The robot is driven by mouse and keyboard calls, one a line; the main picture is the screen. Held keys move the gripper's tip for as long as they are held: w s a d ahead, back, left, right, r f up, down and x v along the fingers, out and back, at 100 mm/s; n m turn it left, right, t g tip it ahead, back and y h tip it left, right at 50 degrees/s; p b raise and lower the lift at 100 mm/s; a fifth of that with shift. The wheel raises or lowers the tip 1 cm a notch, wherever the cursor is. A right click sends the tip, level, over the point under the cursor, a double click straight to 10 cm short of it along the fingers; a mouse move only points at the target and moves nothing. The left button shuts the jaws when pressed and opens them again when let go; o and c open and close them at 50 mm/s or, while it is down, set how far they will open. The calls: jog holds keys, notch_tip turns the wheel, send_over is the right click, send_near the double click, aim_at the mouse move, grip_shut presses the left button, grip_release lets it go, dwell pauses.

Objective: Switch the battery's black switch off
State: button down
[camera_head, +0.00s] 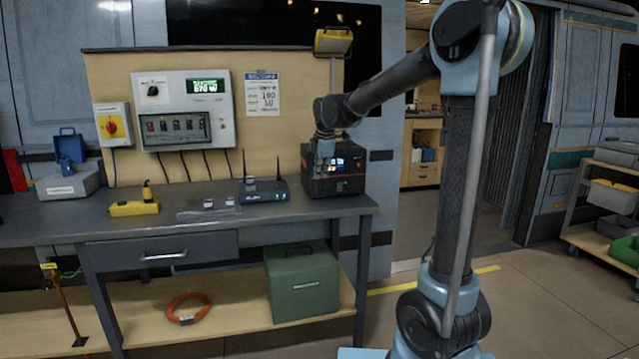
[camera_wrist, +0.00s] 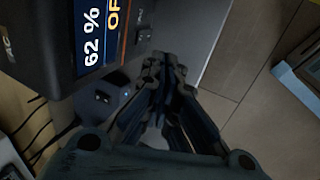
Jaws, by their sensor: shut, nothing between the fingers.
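The battery is a black box (camera_head: 348,185) at the right end of the workbench, with a lit display on its front. In the wrist view the battery's display (camera_wrist: 92,35) reads "62 %" beside orange letters that are cut off. A small dark part (camera_wrist: 144,34), which looks like the black switch, sits on the grey panel past the display; its position is too small to read. My gripper (camera_head: 322,168) is in front of the battery, left of the display. In the wrist view my gripper (camera_wrist: 165,68) is shut and empty, its tips close to the dark part; contact cannot be told.
A router (camera_head: 262,190) with upright antennas stands left of the battery. A yellow tool (camera_head: 134,208) and small pieces lie further left on the bench (camera_head: 60,222). A panel with meters (camera_head: 183,108) and a red rotary switch (camera_head: 112,125) are on the backboard.

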jog(key=w+v, duration=0.1)
jog(key=v, duration=0.5)
jog(key=shift+a+r, duration=0.15)
jog(key=shift+r, duration=0.1)
jog(key=s+d+f+m+h, duration=0.1)
jog(key=s+d+f+m, duration=0.35)
jog(key=s+d, duration=0.5)
jog(key=s+d+f+m, duration=0.3)
jog(key=s+d+m, duration=0.3)
jog(key=s+d, duration=0.3)
jog(key=s+d+f+m+g, duration=0.1)
jog(key=s+d+f+m, duration=0.3)
jog(key=s+f, duration=0.4)
jog(key=s+d+f+m, duration=0.5)
jog(key=s+f+m, duration=0.2)
jog(key=s, duration=0.3)
jog(key=shift+d+f+g, duration=0.2)
jog(key=shift+f+g, duration=0.2)
jog(key=shift+f, duration=0.35)
